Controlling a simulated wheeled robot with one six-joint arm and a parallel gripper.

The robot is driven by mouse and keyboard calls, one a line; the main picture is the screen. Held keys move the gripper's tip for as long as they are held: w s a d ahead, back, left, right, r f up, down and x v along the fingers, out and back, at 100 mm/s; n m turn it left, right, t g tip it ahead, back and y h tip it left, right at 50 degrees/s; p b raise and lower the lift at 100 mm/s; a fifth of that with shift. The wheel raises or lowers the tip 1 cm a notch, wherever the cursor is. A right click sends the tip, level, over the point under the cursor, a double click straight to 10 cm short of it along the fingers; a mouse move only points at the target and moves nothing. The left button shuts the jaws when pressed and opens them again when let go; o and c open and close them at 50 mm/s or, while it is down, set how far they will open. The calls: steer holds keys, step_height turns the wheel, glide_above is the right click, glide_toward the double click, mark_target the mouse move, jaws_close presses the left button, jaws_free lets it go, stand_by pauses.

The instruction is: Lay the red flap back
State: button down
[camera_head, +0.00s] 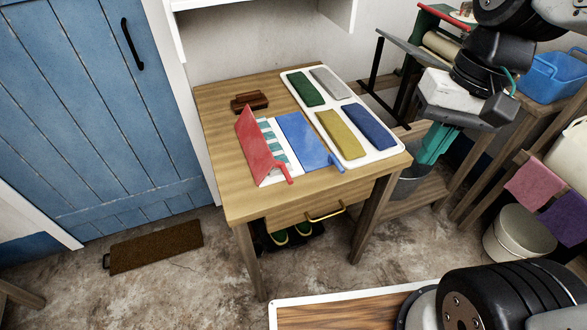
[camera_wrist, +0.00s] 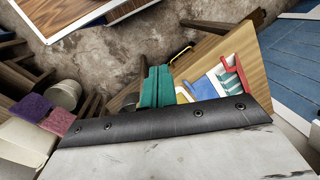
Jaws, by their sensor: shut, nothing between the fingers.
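The red flap (camera_head: 257,146) stands raised at a tilt on the left side of a small board on the wooden table, with a red tab (camera_head: 285,173) at its near end. Teal and white stripes (camera_head: 277,143) show beside it. A blue flap (camera_head: 303,142) lies flat on the right, with its own blue tab (camera_head: 337,164). In the wrist view the red flap (camera_wrist: 238,50) shows as a thin red edge by the stripes. My gripper (camera_head: 428,157) has teal fingers pointing down, shut and empty, right of the table and apart from the flap. The fingers also show in the wrist view (camera_wrist: 157,88).
A white tray (camera_head: 335,108) with green, grey, yellow and blue pads lies right of the flaps. A brown block (camera_head: 250,102) sits behind the red flap. The table's (camera_head: 240,205) front left is clear. A rack with pink and purple cloths (camera_head: 535,185) stands at right.

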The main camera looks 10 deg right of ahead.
steer(key=w+a+f+m+g+y, duration=0.1)
steer(key=w+a+f+m+y, duration=0.2)
steer(key=w+f, duration=0.3)
steer(key=w+a+f+m+g+y, duration=0.1)
steer(key=w+a+f+m+y, duration=0.1)
steer(key=w+f+m, duration=0.3)
steer(key=w+a+f+m+y, duration=0.3)
steer(key=w+f+m+y, duration=0.1)
steer(key=w+f, duration=0.3)
steer(key=shift+w+a+f+m+g+y, duration=0.2)
steer(key=shift+w+a+m+g+y, duration=0.1)
steer(key=shift+w+a+m+g, duration=0.1)
steer(key=x, duration=0.9)
steer(key=shift+a+f, duration=0.2)
steer(key=shift+r, duration=0.15)
